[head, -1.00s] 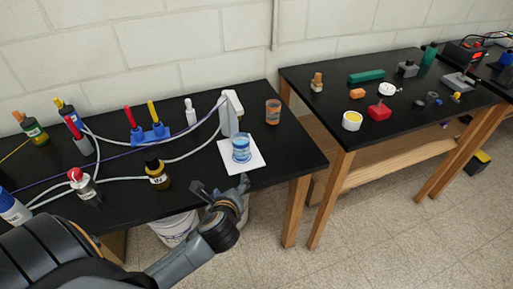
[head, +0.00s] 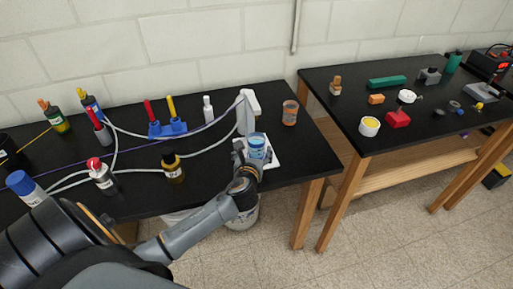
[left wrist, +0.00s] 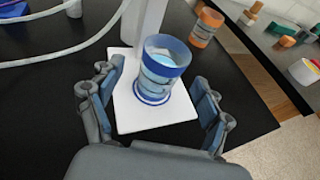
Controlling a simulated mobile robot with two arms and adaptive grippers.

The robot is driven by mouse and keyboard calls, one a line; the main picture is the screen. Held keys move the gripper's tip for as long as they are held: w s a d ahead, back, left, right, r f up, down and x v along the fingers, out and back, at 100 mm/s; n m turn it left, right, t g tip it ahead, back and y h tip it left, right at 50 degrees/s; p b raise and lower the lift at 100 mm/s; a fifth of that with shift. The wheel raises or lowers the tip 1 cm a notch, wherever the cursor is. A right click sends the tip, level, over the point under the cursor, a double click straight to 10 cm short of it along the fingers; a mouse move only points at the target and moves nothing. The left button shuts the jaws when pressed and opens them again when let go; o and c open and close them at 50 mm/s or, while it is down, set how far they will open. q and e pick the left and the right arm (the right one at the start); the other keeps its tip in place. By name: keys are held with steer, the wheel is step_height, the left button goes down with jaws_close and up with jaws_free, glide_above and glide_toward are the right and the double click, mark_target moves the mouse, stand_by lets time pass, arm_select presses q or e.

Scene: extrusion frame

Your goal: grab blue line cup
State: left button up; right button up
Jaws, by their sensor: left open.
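The blue line cup (head: 257,147) is a clear cup with blue bands. It stands upright on a white square pad (head: 276,160) near the front of the black table. In the left wrist view the cup (left wrist: 163,68) stands between the two spread fingers of my left gripper (left wrist: 155,110), with a gap on each side. The pad (left wrist: 128,112) shows under it. In the head view my left gripper (head: 250,157) is at the front of the cup and hides its lower part. It is open and holds nothing. My right gripper is not in view.
A white stand (head: 248,112) rises just behind the cup. An orange-banded cup (head: 290,112) stands to the right, clear of the gripper. A dark bottle (head: 172,167) stands to the left, and white tubing (head: 215,146) runs across the table. A second table (head: 345,103) stands at right.

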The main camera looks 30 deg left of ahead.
mark_target(255, 147)
arm_select(q)
steer(key=shift+w+a+r, duration=0.1)
steer(key=shift+w+a, duration=0.05)
steer(key=shift+w, duration=0.3)
steer(key=x, duration=0.4)
steer(key=shift+w+p, duration=0.15)
steer(key=shift+p, duration=0.15)
steer(key=c, duration=1.3)
